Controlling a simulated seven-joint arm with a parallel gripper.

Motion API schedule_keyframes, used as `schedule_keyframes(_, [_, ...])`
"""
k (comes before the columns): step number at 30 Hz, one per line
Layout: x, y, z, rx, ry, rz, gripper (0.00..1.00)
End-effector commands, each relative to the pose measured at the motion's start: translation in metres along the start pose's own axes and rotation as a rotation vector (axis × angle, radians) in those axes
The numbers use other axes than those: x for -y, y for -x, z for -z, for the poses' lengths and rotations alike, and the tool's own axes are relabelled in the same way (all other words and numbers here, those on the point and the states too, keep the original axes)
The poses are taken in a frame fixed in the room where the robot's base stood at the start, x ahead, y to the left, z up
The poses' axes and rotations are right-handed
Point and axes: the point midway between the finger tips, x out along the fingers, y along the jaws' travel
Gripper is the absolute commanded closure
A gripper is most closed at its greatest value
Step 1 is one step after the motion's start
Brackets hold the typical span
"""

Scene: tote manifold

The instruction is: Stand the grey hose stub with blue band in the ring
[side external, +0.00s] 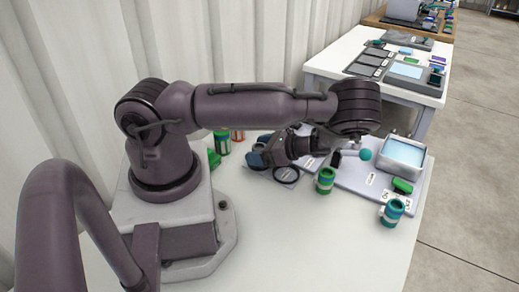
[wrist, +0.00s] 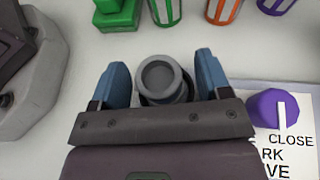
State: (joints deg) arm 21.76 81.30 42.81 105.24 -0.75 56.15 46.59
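The grey hose stub (wrist: 162,80) stands between my two blue fingertips in the wrist view, its round end facing the camera. Its blue band is not visible there. My gripper (wrist: 162,68) has a finger on each side of the stub, with narrow gaps showing, so it looks open around it. In the side view my gripper (side external: 258,155) reaches low to the left, and the stub cannot be made out among the fingers. A dark ring (side external: 287,174) lies on a grey plate just right of the fingers. The ring is not clear in the wrist view.
Green-banded (wrist: 165,10) and orange-banded (wrist: 223,10) stubs stand behind, beside a green block (wrist: 115,14). A purple knob (wrist: 270,108) sits on a lettered panel at right.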

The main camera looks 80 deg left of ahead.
Motion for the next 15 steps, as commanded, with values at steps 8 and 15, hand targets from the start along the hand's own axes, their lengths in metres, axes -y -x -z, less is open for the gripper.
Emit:
schedule_keyframes(8, [0.0, 0.003, 0.0, -0.001, 0.0, 0.0, 0.3])
schedule_keyframes(15, [0.001, 0.041, 0.001, -0.007, -0.001, 0.002, 0.3])
